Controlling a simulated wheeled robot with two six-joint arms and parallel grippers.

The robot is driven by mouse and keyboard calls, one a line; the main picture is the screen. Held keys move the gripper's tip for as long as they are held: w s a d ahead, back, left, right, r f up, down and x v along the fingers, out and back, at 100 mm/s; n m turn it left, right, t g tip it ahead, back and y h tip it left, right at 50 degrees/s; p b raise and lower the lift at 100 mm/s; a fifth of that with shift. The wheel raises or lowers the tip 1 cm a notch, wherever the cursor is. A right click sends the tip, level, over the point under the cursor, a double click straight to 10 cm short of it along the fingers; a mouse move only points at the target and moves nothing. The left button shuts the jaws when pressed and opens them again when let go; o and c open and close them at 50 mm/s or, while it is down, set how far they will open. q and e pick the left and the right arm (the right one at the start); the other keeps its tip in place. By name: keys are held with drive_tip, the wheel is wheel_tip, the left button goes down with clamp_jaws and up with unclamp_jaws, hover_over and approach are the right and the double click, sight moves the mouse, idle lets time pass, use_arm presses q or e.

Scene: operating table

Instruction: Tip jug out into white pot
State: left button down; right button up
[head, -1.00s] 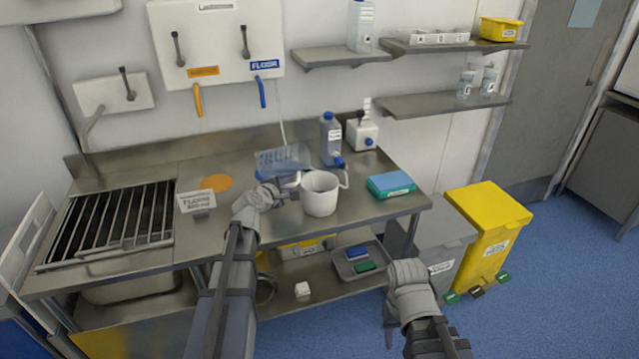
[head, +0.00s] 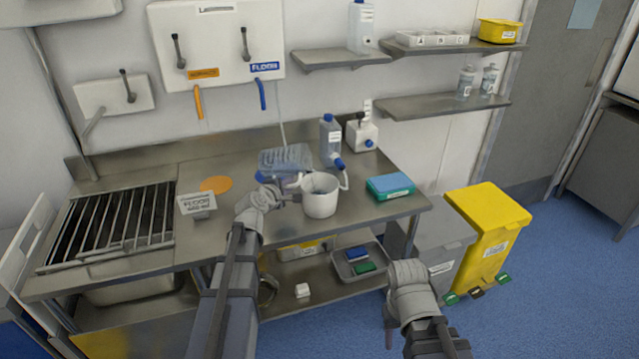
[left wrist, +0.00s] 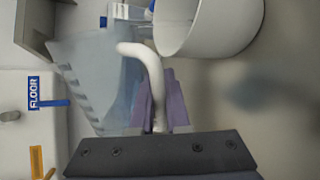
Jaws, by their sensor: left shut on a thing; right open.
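The jug (head: 287,158) is clear, bluish and graduated. It is held tilted above the counter, just behind and left of the white pot (head: 320,202). The pot stands upright on the counter. My left gripper (head: 277,182) is shut on the jug's white curved handle. The left wrist view shows the jug (left wrist: 92,72) left of the handle and the pot (left wrist: 222,28) close by at upper right. I cannot see anything flowing, nor the jug's contents clearly. My right gripper (head: 389,325) is open and empty, low in front of the counter.
A blue-capped bottle (head: 330,138) and a small white device (head: 361,134) stand behind the pot. A blue-green box (head: 391,188) is to its right. A sign (head: 196,204) and a rack (head: 112,225) lie left. A yellow bin (head: 488,230) stands right of the counter.

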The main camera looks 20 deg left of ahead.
sight(291, 175)
use_arm(q)
drive_tip(key=shift+d+r+m+y+p, duration=0.2)
drive_tip(key=shift+d+r+p, duration=0.05)
drive_tip(key=shift+r+p, duration=0.45)
drive_tip(key=shift+d+r+m+y+p, duration=0.2)
drive_tip(key=shift+r+p, duration=0.35)
drive_tip(key=shift+r, duration=0.25)
idle(0.7)
drive_tip(key=shift+a+f+m+y+b, duration=0.1)
drive_tip(key=shift+f+m+y+b, duration=0.4)
drive_tip(key=shift+m, duration=0.3)
idle(2.4)
drive_tip(key=shift+w+a+r+n+h, duration=0.1)
drive_tip(key=shift+a+r+n+h, duration=0.05)
drive_tip(key=shift+r+n+h, duration=0.35)
drive_tip(key=shift+a+f+n+t+h+b, duration=0.15)
drive_tip(key=shift+f+n+b, duration=0.2)
drive_tip(key=shift+f, duration=0.2)
drive_tip(key=shift+a+f+n+t+h+b, duration=0.15)
drive_tip(key=shift+f+n+b, duration=0.1)
drive_tip(key=shift+f+b, duration=0.25)
